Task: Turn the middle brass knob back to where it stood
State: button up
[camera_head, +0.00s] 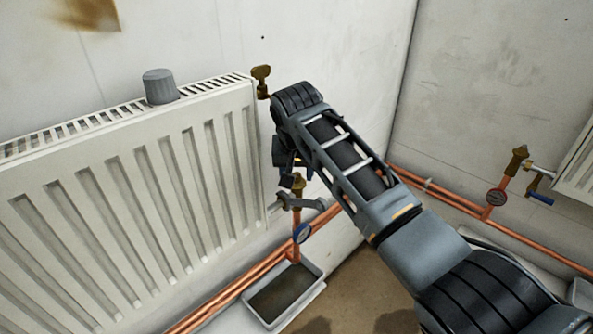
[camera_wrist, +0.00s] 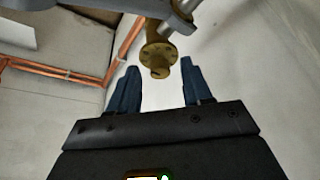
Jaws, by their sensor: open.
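The brass knob (camera_head: 297,186) stands on a brass valve with a grey lever at the lower right corner of the radiator, on a copper pipe. It is partly hidden by my gripper (camera_head: 292,178), which points down just above it. In the wrist view the knob (camera_wrist: 158,62) shows as a round brass face with small marks and a dark slot. It lies between and slightly beyond the tips of my two open blue fingers, with a gap on either side. No contact shows. Another brass key-shaped knob (camera_head: 261,77) is at the radiator's top right corner.
The white radiator (camera_head: 130,190) fills the left, with a grey cylinder (camera_head: 160,86) on top. A grey tray (camera_head: 316,290) sits below the valve. Copper pipes (camera_head: 440,190) run along the walls. Another brass valve (camera_head: 517,158) with a blue lever is at the right.

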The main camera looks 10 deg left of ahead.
jog(key=shift+c, duration=0.2)
grip_shut()
jog(key=shift+n+p, duration=0.3)
jog(key=n+p, duration=0.1)
jog(key=n+y, duration=0.1)
jog(key=n, duration=0.1)
jog(key=shift+d+n+g+y+p, duration=0.2)
jog(key=shift+n+g+y+p, duration=0.1)
jog(key=shift+p, duration=0.05)
jog(key=n, duration=0.2)
jog(key=n+g+y, duration=0.1)
jog(key=n, duration=0.1)
jog(key=shift+w+d+f+n, duration=0.1)
jog(key=shift+w+n, duration=0.05)
jog(key=shift+n, duration=0.15)
jog(key=n+b, duration=0.2)
jog(key=n+g+y+b, duration=0.1)
jog(key=n, duration=0.1)
jog(key=shift+w+f+n+g+b, duration=0.1)
jog(key=shift+w+n+g+b, duration=0.1)
jog(key=shift+n+g+b, duration=0.15)
jog(key=n+b, duration=0.2)
jog(key=n+g+b, duration=0.1)
jog(key=n+b, duration=0.1)
jog(key=shift+w+g+b, duration=0.1)
jog(key=shift+g+b, duration=0.15)
jog(key=shift+b, duration=0.05)
jog(key=shift+r+n, duration=0.2)
jog(key=shift+n, duration=0.05)
